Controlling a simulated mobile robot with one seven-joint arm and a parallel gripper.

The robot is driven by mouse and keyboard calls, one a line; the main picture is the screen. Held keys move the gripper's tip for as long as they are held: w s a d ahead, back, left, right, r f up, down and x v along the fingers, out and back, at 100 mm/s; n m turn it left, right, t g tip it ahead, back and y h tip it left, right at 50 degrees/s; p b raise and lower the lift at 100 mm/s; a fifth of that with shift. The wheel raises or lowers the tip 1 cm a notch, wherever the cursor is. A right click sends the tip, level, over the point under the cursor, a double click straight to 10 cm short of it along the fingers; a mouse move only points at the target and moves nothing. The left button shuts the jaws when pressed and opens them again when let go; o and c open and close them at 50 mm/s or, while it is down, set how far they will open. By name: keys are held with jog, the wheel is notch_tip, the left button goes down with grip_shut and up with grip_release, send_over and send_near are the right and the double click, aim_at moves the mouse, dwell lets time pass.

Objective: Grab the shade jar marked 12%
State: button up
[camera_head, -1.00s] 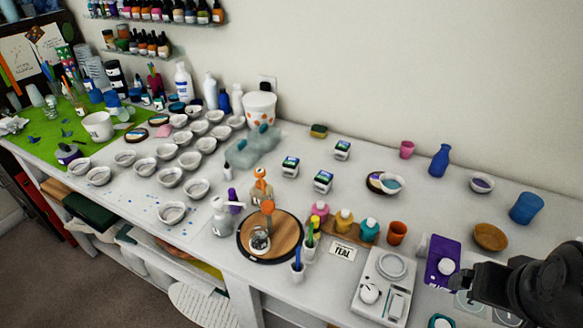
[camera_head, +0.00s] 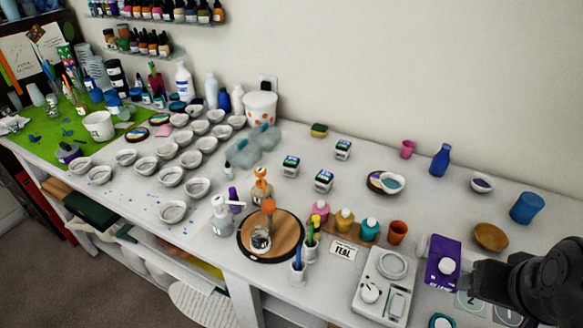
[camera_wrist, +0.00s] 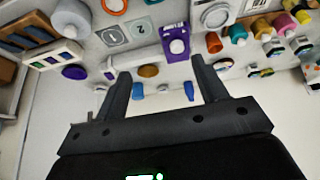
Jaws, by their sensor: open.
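Three small dark jars with pale lids and green-blue labels stand on the white table in the head view: a left one (camera_head: 291,166), a front one (camera_head: 323,180) and a back one (camera_head: 342,149). Their markings are too small to read, so I cannot tell which is 12%. My gripper (camera_head: 462,277) is at the right front, beside the purple box (camera_head: 444,258) and well apart from the jars. In the wrist view my gripper (camera_wrist: 160,70) has its fingers wide apart with nothing held between them.
A kitchen scale (camera_head: 384,285), an orange cup (camera_head: 397,232) and several coloured bottles (camera_head: 345,220) stand between my gripper and the jars. A round wooden board (camera_head: 285,232) lies left of them. A sponge (camera_head: 319,130) lies behind. Table around the jars is mostly clear.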

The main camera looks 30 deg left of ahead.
jog(key=w+a+r+n, duration=0.3)
jog(key=w+a+n, duration=0.15)
jog(key=w, duration=0.25)
jog(key=w+a+r+n, duration=0.3)
jog(key=w+n, duration=0.3)
jog(key=w, duration=0.1)
jog(key=n+g, duration=0.1)
jog(key=n, duration=2.5)
send_over(291, 160)
jog(key=f, duration=1.5)
jog(key=shift+s+d+f, duration=0.25)
jog(key=shift+f, duration=0.1)
jog(key=shift+a+f+n, duration=0.15)
jog(key=shift+f+n, duration=0.1)
notch_tip(291, 160, down, 5)
jog(key=shift+f, duration=0.15)
jog(key=x, duration=0.4)
jog(key=shift+s+f, duration=0.25)
jog(key=shift+f, duration=0.05)
